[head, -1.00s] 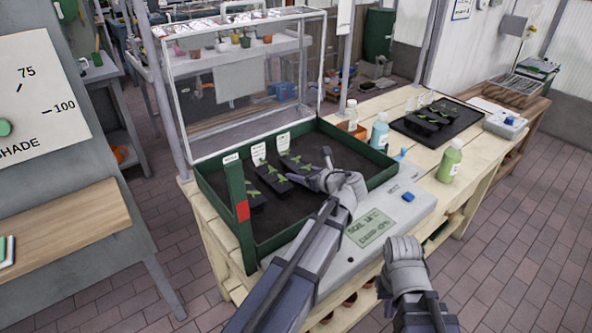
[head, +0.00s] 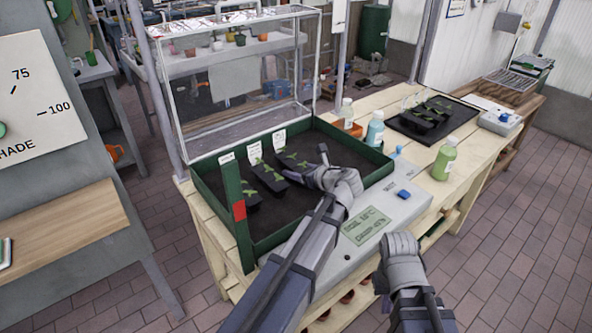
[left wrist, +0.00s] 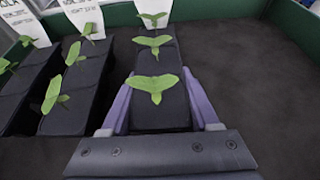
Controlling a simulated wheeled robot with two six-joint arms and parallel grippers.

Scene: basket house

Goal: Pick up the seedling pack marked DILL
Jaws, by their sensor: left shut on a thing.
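Several dark seedling packs with green sprouts and white labels sit in a green-walled tray (head: 350,142). They include a left pack (head: 250,198), a middle pack (head: 268,178) and a right pack (head: 292,163). The label print is too small or cut off to read, so I cannot tell which says DILL. My left gripper (head: 318,174) is at the near end of the right pack. In the left wrist view its purple fingers (left wrist: 160,108) are shut on both sides of that pack (left wrist: 157,62). My right gripper (head: 401,246) hangs in front of the bench, its fingertips hidden.
Beside the tray are a grey panel (head: 372,222) with a display, a green bottle (head: 445,160) and a blue bottle (head: 375,130). A black tray (head: 465,112) with more packs lies farther right. A clear case (head: 235,85) stands behind. The tray's right part is bare.

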